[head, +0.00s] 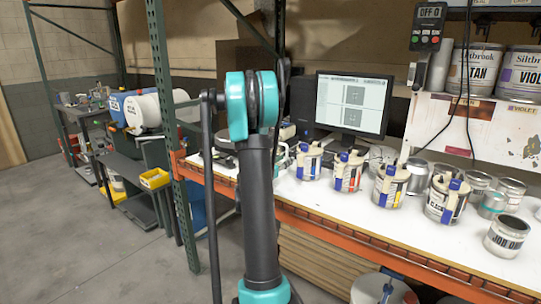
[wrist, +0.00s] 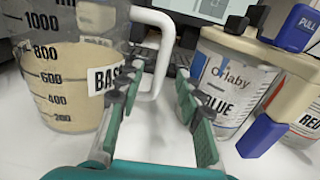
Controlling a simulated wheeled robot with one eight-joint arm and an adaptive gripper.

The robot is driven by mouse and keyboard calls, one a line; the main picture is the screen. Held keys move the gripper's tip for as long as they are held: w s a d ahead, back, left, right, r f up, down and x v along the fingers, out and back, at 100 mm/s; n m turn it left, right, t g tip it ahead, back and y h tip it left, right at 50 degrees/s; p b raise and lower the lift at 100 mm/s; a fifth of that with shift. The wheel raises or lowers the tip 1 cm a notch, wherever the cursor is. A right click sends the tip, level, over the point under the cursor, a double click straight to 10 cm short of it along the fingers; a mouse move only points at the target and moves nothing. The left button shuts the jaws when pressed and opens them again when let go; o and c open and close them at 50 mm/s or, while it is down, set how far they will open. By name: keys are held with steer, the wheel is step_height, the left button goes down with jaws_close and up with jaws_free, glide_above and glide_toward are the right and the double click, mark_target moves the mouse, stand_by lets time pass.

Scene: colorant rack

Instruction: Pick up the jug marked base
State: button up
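The jug marked base (wrist: 68,85) stands upright at the left of the wrist view. It is clear, with printed volume marks, a white "BAS…" label partly covered, and a pale cream content. Its white handle (wrist: 160,58) sticks out to the right. My gripper (wrist: 160,78) is open, with one finger on each side of the handle in the picture. The left finger overlaps the label. I cannot tell whether either finger touches the jug or handle. In the head view my arm covers this part of the bench, and I cannot make out the jug.
A can marked blue (wrist: 225,85) stands close right of my gripper, with a red can (wrist: 296,105) beyond it. Several colorant cans line the white bench (head: 400,235). A monitor (head: 352,103) stands behind. A "JOB" can (head: 507,237) sits at the right.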

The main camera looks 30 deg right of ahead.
steer(key=shift+x, duration=1.2)
steer(key=shift+c, duration=0.4)
jaws_close()
